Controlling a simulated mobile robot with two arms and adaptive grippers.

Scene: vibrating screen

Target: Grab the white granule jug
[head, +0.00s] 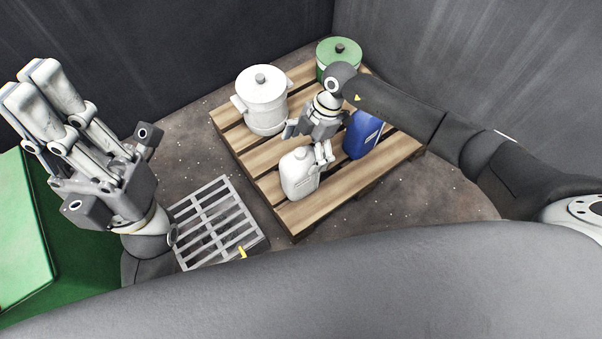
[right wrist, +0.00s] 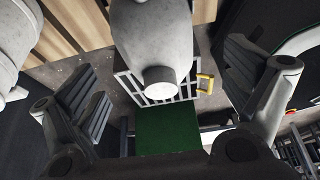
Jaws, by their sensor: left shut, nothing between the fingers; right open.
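The white granule jug (head: 299,174) stands upright on the wooden pallet (head: 251,155), near its front edge. In the right wrist view the jug (right wrist: 150,35) is in the upper middle, its round cap (right wrist: 160,82) facing the camera. My right gripper (head: 309,146) is at the jug's upper part, its fingers apart. In the wrist view its open fingers (right wrist: 165,85) stand to either side of the jug, with gaps visible. My left gripper (head: 42,90) is raised at the far left, shut and empty, away from the jug.
A white lidded pot (head: 262,100) and a green lidded drum (head: 338,52) stand at the pallet's back. A blue jug (head: 362,135) stands right of the white jug, partly behind my right arm. A metal grate (head: 212,218) lies left of the pallet. A green surface (head: 22,235) is at far left.

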